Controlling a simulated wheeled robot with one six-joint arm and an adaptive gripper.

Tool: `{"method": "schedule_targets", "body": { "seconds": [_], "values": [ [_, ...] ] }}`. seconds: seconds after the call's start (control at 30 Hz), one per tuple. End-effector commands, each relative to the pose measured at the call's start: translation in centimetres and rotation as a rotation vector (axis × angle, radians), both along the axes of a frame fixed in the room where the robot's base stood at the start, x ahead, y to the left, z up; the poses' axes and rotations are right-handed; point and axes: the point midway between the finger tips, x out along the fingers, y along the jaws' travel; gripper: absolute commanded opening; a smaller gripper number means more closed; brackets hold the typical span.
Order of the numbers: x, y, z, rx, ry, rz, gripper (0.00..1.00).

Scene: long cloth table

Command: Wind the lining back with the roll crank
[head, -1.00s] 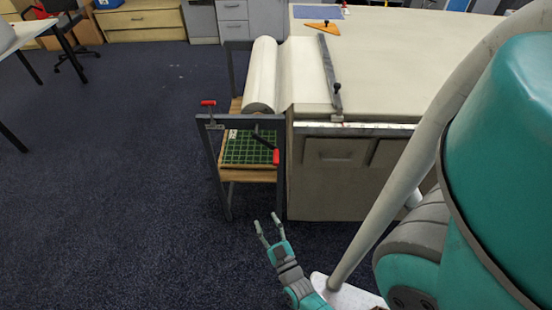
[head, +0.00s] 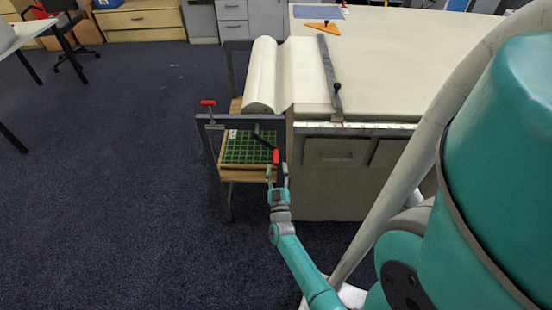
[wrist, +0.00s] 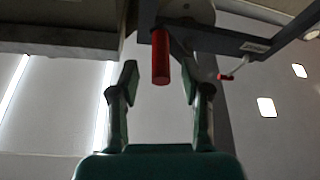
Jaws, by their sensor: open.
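The roll of white lining (head: 263,76) lies in a dark frame at the left end of the long table, and its sheet runs onto the tabletop. The roll crank (head: 264,140) is a dark arm at the near end of the frame, with a red handle (head: 276,157) at its lower right. My gripper (head: 277,169) is open just below the red handle. In the wrist view the red handle (wrist: 161,56) hangs ahead of and between the open fingers (wrist: 160,88), nearer the left one. I see no contact.
A red-handled clamp (head: 209,112) sits on the frame's left corner. A green gridded mat (head: 248,147) lies on the wooden shelf below the roll. A dark bar (head: 330,75) lies across the cloth table (head: 400,60). The carpet to the left is clear.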

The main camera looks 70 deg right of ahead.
Motion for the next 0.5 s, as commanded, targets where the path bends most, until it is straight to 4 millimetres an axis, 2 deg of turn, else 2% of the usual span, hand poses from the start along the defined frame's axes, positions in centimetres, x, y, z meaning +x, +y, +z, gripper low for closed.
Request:
{"method": "schedule_targets", "body": {
  "seconds": [0.2, 0.5],
  "values": [
    [1.5, -2.7, 1.2, 0.000, 0.001, 0.000, 0.47],
    [2.1, -3.9, 1.8, 0.001, 0.001, 0.002, 0.47]
  ]
}}
